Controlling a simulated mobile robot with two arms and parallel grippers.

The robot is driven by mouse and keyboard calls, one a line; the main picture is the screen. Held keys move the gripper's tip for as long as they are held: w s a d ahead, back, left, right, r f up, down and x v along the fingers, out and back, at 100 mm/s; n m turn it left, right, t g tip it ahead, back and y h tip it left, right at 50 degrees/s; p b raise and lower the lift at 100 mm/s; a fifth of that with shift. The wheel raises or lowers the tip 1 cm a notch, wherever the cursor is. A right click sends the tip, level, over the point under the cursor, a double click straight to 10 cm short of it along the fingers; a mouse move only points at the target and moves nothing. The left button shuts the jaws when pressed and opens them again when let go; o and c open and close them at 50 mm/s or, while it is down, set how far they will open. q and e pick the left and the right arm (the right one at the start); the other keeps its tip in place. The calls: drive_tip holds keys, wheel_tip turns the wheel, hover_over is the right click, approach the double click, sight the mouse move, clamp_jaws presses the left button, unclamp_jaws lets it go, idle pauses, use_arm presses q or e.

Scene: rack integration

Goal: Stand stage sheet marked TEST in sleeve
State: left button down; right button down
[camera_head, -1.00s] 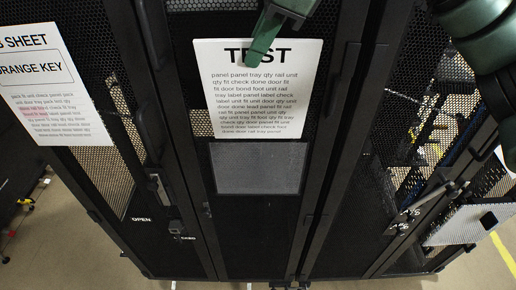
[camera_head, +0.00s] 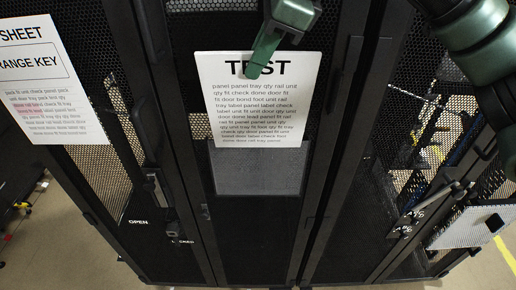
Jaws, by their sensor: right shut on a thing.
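The white stage sheet marked TEST (camera_head: 256,105) is upright in front of the middle black rack door. My right gripper (camera_head: 258,66) is shut on the sheet's top edge and covers part of the word TEST. Below the sheet, a grey translucent sleeve (camera_head: 258,178) is fixed to the door. The sheet's lower edge overlaps the sleeve's upper part; I cannot tell whether it is inside or in front. My left gripper is not in view.
Door handles (camera_head: 158,190) and latches stand beside the middle panel. A perforated white panel (camera_head: 475,226) is at the lower right. Floor shows at the lower left.

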drive_tip(key=shift+f, duration=0.1)
drive_tip(key=c, duration=1.5)
unclamp_jaws()
drive_tip(key=b+v, duration=0.2)
drive_tip(key=v, duration=0.5)
drive_tip(key=shift+r, duration=0.35)
drive_tip(key=shift+d, duration=0.2)
